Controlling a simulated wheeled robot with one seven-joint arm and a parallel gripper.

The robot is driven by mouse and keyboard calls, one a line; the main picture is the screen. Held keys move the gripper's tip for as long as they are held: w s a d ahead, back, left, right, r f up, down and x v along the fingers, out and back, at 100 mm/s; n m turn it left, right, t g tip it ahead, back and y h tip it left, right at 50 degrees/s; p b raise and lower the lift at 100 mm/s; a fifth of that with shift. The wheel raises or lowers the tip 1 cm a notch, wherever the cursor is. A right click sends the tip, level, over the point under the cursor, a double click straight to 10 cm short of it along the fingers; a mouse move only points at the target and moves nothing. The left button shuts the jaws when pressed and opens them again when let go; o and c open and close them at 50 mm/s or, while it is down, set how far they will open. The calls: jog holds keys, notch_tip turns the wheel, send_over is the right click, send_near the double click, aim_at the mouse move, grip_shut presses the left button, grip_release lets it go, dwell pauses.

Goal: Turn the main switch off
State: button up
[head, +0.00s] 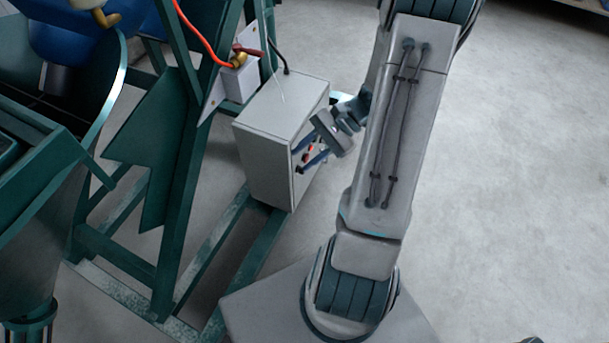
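A light grey control box (266,152) stands on the green frame, left of my arm in the head view. Its switch panel faces right and shows at a steep angle, with small red and black controls (306,155) on it. My gripper (299,160) is at this panel, with its two blue fingers pointing left toward it. The fingers are apart, with a red control showing between them. Whether they touch a switch cannot be told. The main switch cannot be picked out clearly, and its position is not readable.
A green steel frame (178,190) with slanted posts and floor rails stands at the left.

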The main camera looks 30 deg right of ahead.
jog(key=w+d+f+m+t+y+b, duration=0.15)
jog(key=d+f+m+t+b, duration=0.4)
jog(key=f, duration=0.65)
jog(key=m+t+h+b, duration=0.1)
jog(key=m+t+b, duration=0.4)
jog(key=m+t, duration=0.35)
send_near(300, 170)
jog(key=b+x, duration=0.3)
jog(key=x, duration=0.5)
jog(key=shift+w+d, duration=0.2)
jog(key=shift+w, duration=0.15)
jog(key=shift+f+h, duration=0.15)
jog(key=shift+h, duration=0.1)
jog(key=c, duration=0.7)
